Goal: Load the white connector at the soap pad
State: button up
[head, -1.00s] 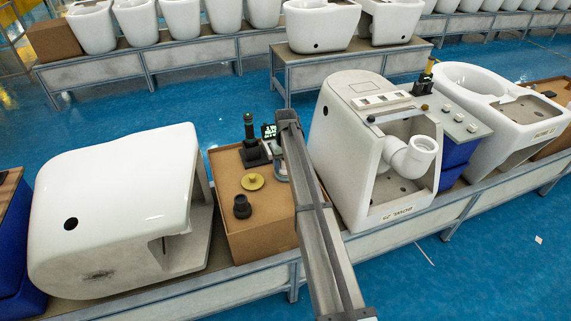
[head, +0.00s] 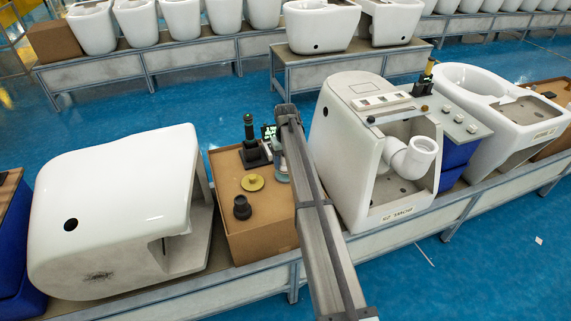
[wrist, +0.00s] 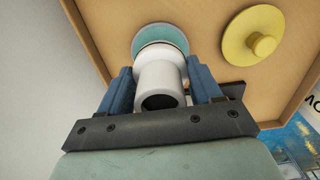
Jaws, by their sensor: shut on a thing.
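In the wrist view the white connector (wrist: 162,74), a short tube with a dark open end facing the camera, sits between the two blue fingers of my gripper (wrist: 160,85). My gripper is shut on its sides. The connector's wider far rim overlaps a round teal pad (wrist: 150,32), which I take for the soap pad, on the brown box top. I cannot tell whether connector and pad touch. In the head view my arm covers much of this spot, and only a teal patch (head: 281,171) shows at its left edge.
The brown box (head: 262,232) carries a yellow knobbed disc (head: 252,183), a black fitting (head: 242,206) and a dark upright stand (head: 251,145). A white toilet body (head: 115,210) lies at left. Another (head: 340,150), with a white pipe (head: 412,158), stands close at right.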

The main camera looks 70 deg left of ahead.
jog(key=shift+r, duration=2.4)
jog(key=shift+w+d, duration=0.1)
jog(key=w+d+r+m, duration=0.1)
jog(key=w+d+m, duration=0.2)
jog(key=w+d, duration=1.2)
jog(key=w+d+r+m, duration=0.1)
jog(key=w+d+m, duration=0.3)
jog(key=w+d, duration=1.05)
jog(key=w+d+r+m, duration=0.25)
jog(key=w+d, duration=0.75)
jog(key=d, duration=1.1)
jog(key=w+d+m, duration=0.2)
jog(key=w+d, duration=0.1)
jog(key=d, duration=0.8)
jog(key=w+d+m, duration=0.2)
jog(key=d, duration=0.9)
jog(key=s+d+r+m, duration=0.1)
jog(key=d+m, duration=0.3)
jog(key=d, duration=1.9)
jog(key=shift+s+d, duration=0.35)
jog(key=shift+s, duration=0.15)
jog(key=shift+m, duration=0.25)
